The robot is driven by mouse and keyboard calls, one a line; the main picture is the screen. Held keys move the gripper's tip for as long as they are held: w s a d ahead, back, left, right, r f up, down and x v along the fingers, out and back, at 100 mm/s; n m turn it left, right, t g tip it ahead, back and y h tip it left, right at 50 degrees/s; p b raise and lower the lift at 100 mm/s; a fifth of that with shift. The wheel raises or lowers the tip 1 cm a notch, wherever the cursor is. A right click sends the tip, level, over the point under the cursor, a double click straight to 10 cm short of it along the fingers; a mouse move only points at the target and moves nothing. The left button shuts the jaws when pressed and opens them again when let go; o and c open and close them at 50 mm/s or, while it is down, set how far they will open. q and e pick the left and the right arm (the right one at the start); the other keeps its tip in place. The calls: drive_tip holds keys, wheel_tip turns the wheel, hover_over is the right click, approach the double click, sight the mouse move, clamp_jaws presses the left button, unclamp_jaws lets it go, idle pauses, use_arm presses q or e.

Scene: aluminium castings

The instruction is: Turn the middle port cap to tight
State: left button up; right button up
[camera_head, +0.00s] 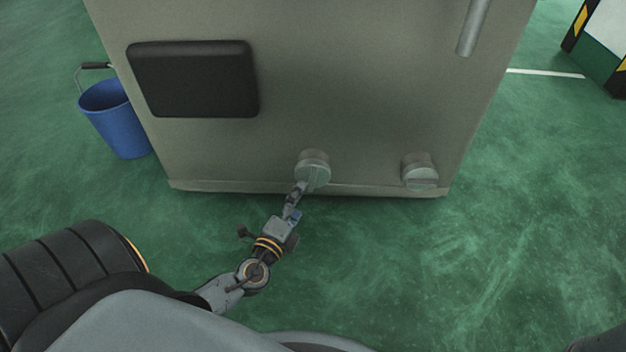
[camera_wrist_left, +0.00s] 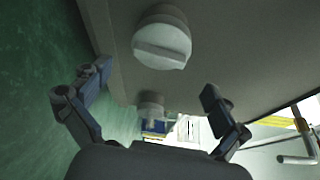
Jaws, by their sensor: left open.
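Two round grey caps with raised grip bars sit low on the front of a grey-beige cabinet (camera_head: 290,120). One cap (camera_head: 314,165) is near the centre of the head view, the other cap (camera_head: 420,168) is to its right. I cannot tell from the picture which is called middle. My left gripper (camera_head: 299,187) is at the lower left of the centre cap, overlapping its edge; contact cannot be told. In the left wrist view a large cap (camera_wrist_left: 162,40) shows above my open, empty left gripper (camera_wrist_left: 150,95), with a smaller, farther cap (camera_wrist_left: 150,105) between the fingers.
A black panel (camera_head: 193,78) is on the cabinet's upper left, and a metal bar handle (camera_head: 473,27) is at its upper right. A blue bucket (camera_head: 113,118) stands on the green floor left of the cabinet.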

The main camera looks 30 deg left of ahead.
sight(311, 183)
use_arm(q)
drive_tip(key=w, duration=0.5)
drive_tip(key=w+a, duration=0.1)
drive_tip(key=w, duration=0.1)
drive_tip(key=shift+w+a+f, duration=0.1)
drive_tip(key=shift+w+f, duration=0.15)
drive_tip(key=shift+w, duration=0.05)
drive_tip(key=c, duration=0.9)
